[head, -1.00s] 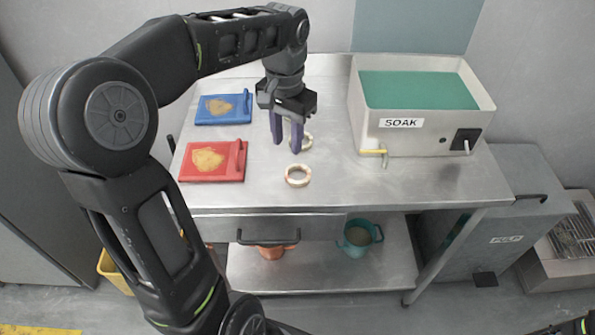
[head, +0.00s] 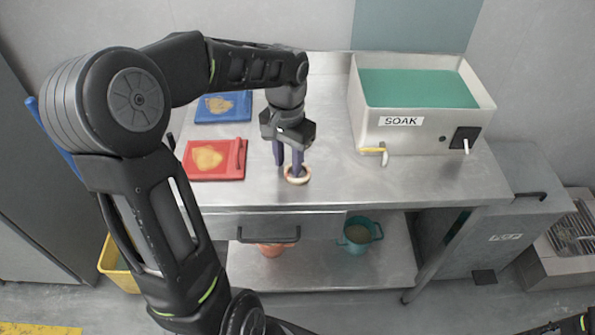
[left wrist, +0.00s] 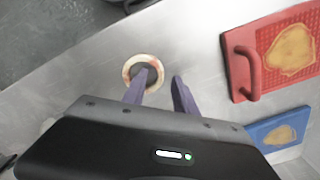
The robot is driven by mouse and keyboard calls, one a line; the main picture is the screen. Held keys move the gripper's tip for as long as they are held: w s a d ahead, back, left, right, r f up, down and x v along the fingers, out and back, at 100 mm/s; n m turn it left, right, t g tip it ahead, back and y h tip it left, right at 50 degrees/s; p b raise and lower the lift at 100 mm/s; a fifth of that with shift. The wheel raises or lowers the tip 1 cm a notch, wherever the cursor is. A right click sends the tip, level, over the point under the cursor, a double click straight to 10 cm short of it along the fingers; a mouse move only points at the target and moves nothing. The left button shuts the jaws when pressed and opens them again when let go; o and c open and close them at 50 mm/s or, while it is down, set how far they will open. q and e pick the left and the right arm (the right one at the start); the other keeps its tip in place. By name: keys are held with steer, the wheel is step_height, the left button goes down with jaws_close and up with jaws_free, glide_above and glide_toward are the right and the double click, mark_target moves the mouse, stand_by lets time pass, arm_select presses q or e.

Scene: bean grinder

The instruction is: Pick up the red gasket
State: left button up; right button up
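A ring-shaped gasket (head: 297,180), cream with reddish patches, lies flat on the steel table near its front edge. It also shows in the left wrist view (left wrist: 130,72). My left gripper (head: 292,172) is open and points down at this ring. In the left wrist view my left gripper (left wrist: 163,75) has one fingertip over the ring's hole and the other outside its rim. I cannot tell whether the fingers touch it. The second ring seen earlier behind it is now hidden by my gripper.
A red board (head: 205,173) and a blue board (head: 205,116), each with a tan patch, lie to the left. The SOAK basin (head: 405,142) stands at the back right. The table's right front (head: 410,185) is clear. A drawer (head: 225,229) is below.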

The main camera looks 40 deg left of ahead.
arm_select(q)
steer(key=shift+f, duration=0.2)
steer(key=shift+c, duration=0.2)
jaws_close()
stand_by(0.4)
